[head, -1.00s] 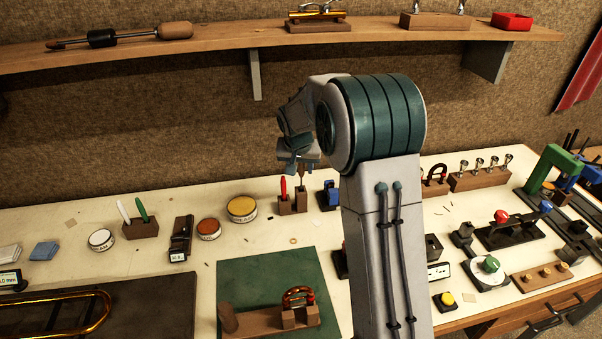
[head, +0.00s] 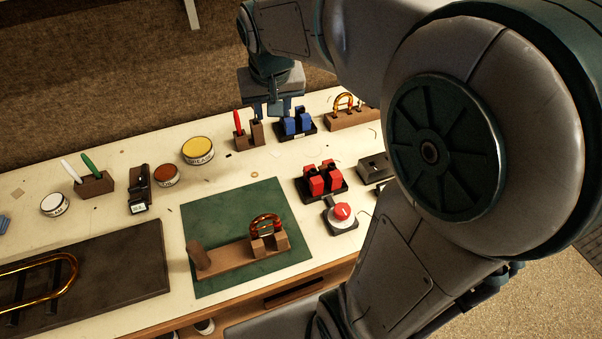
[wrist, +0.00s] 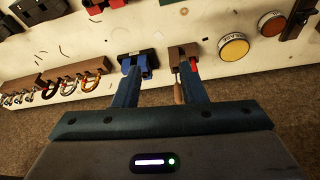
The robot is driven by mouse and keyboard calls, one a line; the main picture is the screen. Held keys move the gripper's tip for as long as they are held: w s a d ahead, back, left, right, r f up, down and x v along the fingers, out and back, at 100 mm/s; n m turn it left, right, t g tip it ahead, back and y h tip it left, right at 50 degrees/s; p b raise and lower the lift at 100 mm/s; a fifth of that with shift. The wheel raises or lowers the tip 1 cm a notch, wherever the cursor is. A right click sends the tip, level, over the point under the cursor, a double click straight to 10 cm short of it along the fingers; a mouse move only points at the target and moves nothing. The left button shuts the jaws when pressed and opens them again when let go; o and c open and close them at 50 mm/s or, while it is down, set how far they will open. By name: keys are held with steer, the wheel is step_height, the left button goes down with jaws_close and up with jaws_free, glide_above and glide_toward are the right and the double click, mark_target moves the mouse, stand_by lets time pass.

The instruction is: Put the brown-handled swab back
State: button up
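The swab block (head: 243,142) stands at the back of the bench. A red-handled swab (head: 238,122) is upright in its left slot. The brown-handled swab (wrist: 178,93) shows in the wrist view beside the red one, its handle pointing up from the block; its lower end is hidden. My gripper (wrist: 160,70) is open, its fingers apart above the block and the blue-jawed fixture. The brown handle lies between the fingers, close to the right one, with no clear grip. In the head view my gripper (head: 271,110) hides most of this swab.
A blue-jawed fixture (head: 298,124) is close on the right of the block, with a rack of curved tubes (head: 345,118) beyond. A yellow tin (head: 198,150) stands to the left. A green mat (head: 205,222) with a wooden stand (head: 235,262) lies in front.

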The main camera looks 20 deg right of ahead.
steer(key=s+f+n, duration=0.1)
steer(key=s+f, duration=0.3)
steer(key=s, duration=1.2)
steer(key=shift+s+f+n+y, duration=0.2)
steer(key=shift+s+n+y, duration=0.15)
steer(key=shift+n+y, duration=0.05)
